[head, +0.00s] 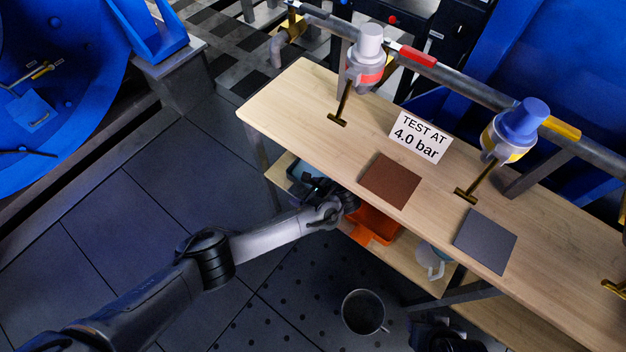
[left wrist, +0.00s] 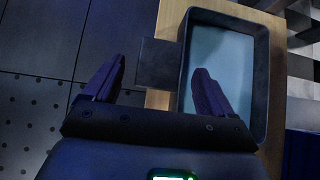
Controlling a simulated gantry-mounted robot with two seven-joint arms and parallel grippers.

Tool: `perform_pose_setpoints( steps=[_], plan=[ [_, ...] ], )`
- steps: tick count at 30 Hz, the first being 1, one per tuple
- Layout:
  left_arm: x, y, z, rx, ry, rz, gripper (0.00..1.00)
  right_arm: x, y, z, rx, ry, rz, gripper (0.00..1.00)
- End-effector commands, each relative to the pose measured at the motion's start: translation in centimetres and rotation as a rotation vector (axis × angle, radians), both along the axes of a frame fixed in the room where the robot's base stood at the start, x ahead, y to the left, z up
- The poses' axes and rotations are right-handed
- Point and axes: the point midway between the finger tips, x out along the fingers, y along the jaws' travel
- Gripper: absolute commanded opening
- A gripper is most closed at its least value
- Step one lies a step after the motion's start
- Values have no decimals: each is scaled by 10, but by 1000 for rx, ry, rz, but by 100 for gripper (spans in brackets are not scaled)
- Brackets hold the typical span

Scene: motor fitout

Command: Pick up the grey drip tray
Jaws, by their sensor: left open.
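The grey drip tray (left wrist: 183,60) is a rectangular tray with a dark raised rim, a pale blue-grey inside and a flat square tab (left wrist: 158,62) on its left side. In the head view its pale inside (head: 298,171) shows on the lower shelf, partly hidden by the bench top and my gripper. My left gripper (head: 316,188) is open and empty at the tray. In the left wrist view its fingers (left wrist: 155,85) lie on either side of the tab, the right one overlapping the tray's inside. Contact cannot be told. A dark shape at the head view's bottom edge may be my right gripper (head: 447,338).
The wooden bench top (head: 290,105) overhangs the lower shelf (head: 405,270). A metal pot (head: 363,311) stands below. Brown (head: 390,180) and grey (head: 485,241) squares lie on the bench.

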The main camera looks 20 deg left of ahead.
Motion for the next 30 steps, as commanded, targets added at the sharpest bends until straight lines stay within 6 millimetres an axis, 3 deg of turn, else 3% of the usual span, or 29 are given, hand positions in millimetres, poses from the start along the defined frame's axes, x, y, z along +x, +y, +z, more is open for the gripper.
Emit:
perform_pose_setpoints(
  steps=[3, 13, 27, 30],
  plan=[
    [3, 7, -10, -1, 0, 1, 85, 0, 0, -9, -1, 1, 1, 47],
    [4, 9, -10, -1, 0, -1, 84, 0, -3, -9, -11, 0, 8, 47],
    [4, 9, -11, -1, 0, -1, 12, 0, -1, -9, -6, 0, 4, 47],
    [4, 9, -9, -2, -3, 1, 0, 0, -1, -9, -3, 1, 3, 47]
  ],
)
